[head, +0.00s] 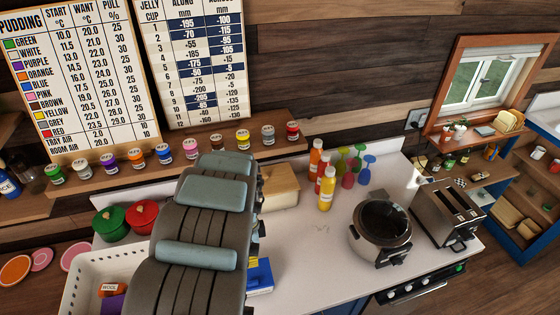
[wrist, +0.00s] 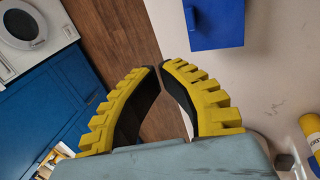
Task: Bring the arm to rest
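My gripper (wrist: 160,67) shows in the wrist view with its two yellow, black-padded fingers. The fingertips come together with only a sliver between them, and nothing is held. Below the tips I see wooden floor and the edge of the white counter (wrist: 270,65).
A blue box (wrist: 215,22) lies on the counter near the fingers. A yellow bottle (wrist: 308,135) is at the wrist view's right. In the head view, a white basket (head: 85,280), cooker (head: 381,228) and toaster (head: 447,212) flank the arm. Counter is clear before the bottles.

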